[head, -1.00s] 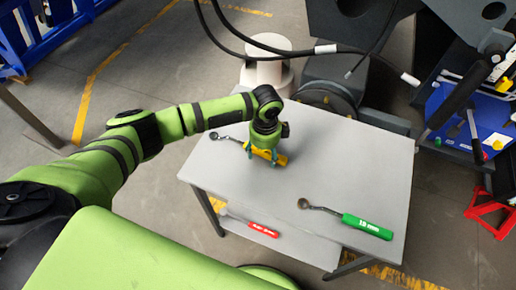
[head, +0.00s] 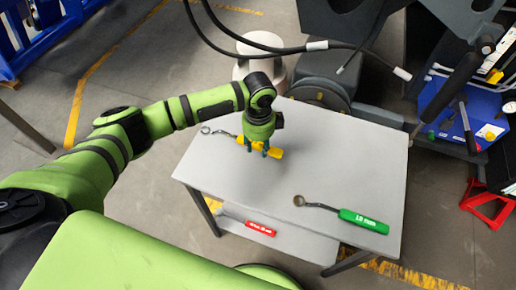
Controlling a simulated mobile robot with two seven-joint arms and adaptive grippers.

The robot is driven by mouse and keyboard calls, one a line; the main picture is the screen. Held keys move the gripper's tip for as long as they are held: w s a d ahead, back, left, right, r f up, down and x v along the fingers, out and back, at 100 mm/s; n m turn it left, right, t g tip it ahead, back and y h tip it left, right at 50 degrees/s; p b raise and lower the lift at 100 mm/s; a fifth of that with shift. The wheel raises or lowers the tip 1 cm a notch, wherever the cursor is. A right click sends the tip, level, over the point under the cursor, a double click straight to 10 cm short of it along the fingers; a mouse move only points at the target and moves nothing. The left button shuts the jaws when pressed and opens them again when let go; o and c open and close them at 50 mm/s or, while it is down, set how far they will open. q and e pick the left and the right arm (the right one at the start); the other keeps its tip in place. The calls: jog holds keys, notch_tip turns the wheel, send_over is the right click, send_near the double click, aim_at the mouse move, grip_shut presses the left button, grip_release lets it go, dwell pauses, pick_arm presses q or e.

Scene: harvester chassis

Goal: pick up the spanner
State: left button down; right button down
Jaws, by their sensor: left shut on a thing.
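The spanner with the yellow handle (head: 272,152) and a dark shaft ending in a ring (head: 206,130) is over the left part of the grey table (head: 330,170). My left gripper (head: 255,152) points down from above and is shut on its yellow handle. I cannot tell whether the spanner is just clear of the tabletop or touching it. A second spanner, with a green handle (head: 364,221) marked 19 mm, lies on the table at the front right, apart from the gripper. My right gripper is not in view.
A red-handled tool (head: 260,229) lies on the lower shelf (head: 285,243). A blue tool tray (head: 470,112) and a red stand (head: 487,203) are at the right. The table's middle is clear.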

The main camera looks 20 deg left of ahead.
pick_arm(q)
jog(key=w+d+r+b, duration=0.4)
jog(key=w+r, duration=0.4)
jog(key=w, duration=0.2)
jog(key=shift+w+d+r+b, duration=0.2)
jog(key=shift+d+b, duration=0.2)
jog(key=shift+d, duration=0.3)
jog(key=s+a+r+n, duration=0.2)
jog(key=s+a+n, duration=0.2)
jog(key=s+n, duration=0.5)
jog(key=s+a+r+n, duration=0.2)
jog(key=s+a+n, duration=0.2)
jog(key=s+n, duration=0.5)
jog(key=shift+s+a+r, duration=0.35)
jog(key=shift+s+a, duration=0.05)
jog(key=shift+s, duration=0.15)
